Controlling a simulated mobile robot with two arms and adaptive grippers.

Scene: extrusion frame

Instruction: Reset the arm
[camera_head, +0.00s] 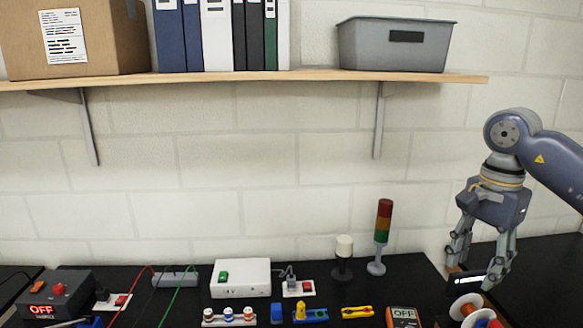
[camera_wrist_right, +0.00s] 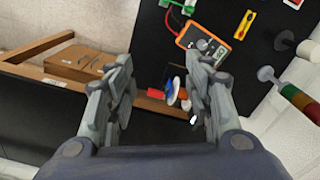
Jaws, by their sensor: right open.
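My right arm comes in from the right in the head view, with its right gripper (camera_head: 472,272) pointing down over the right part of the black bench. Its two fingers are apart. In the wrist view the same gripper (camera_wrist_right: 158,65) shows its fingers spread, with nothing held between them. Small white and blue items (camera_wrist_right: 178,93) show in the gap, farther off than the fingers. White and orange spools (camera_head: 465,306) lie just below the gripper in the head view. My left gripper is not in view.
The bench carries a red-amber-green signal tower (camera_head: 383,236), a white box (camera_head: 240,278), a multimeter (camera_head: 403,316) and a black power unit (camera_head: 57,294). A wall shelf (camera_head: 290,77) holds a cardboard box (camera_head: 75,38), binders and a grey bin (camera_head: 395,45). The wall between is clear.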

